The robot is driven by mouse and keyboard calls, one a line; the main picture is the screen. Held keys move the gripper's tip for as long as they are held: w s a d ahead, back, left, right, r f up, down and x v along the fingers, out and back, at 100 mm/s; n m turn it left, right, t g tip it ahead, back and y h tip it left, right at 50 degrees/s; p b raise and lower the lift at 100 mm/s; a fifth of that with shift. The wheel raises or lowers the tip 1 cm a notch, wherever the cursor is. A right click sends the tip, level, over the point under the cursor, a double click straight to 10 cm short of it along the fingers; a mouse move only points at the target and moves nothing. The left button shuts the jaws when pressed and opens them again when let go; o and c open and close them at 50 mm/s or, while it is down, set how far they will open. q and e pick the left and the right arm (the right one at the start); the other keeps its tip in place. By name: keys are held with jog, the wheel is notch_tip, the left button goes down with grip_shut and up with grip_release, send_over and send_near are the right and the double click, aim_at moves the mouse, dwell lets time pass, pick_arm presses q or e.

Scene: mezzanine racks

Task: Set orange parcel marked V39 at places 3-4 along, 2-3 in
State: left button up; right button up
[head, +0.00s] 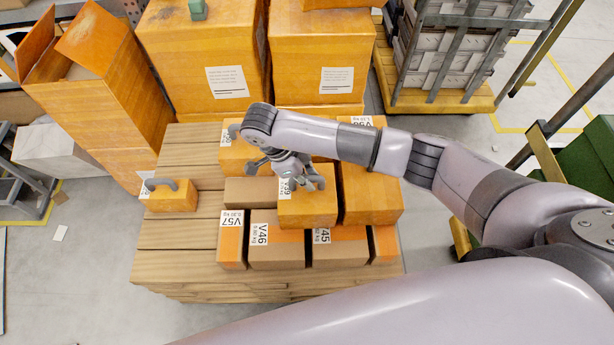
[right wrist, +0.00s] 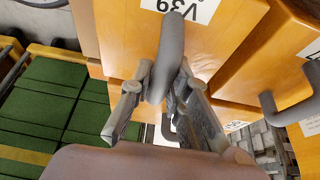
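The orange parcel V39 (head: 308,212) is a box with a grey handle and a white label on top. It appears over the front group of parcels, overlapping them in the head view; I cannot tell whether it touches them. My right gripper (head: 300,178) is above its top. In the right wrist view, the gripper's fingers (right wrist: 165,80) are on both sides of the grey handle (right wrist: 168,50), close against it, with the V39 parcel (right wrist: 130,35) beyond. The slatted wooden platform (head: 180,262) carries the parcels. My left gripper is not in view.
Parcels V57 (head: 231,240), V46 (head: 275,252) and V45 (head: 340,252) stand along the front. A larger orange parcel (head: 370,200) is at right, and a small handled one (head: 171,201) at left. Tall orange boxes (head: 205,50) stand behind. Bare boards show at left and front.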

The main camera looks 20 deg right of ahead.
jog(key=o, duration=0.4)
jog(key=shift+r+p, duration=0.45)
jog(key=shift+r, duration=0.1)
jog(key=p+v, duration=0.1)
jog(key=v, duration=1.1)
jog(key=shift+f, duration=0.1)
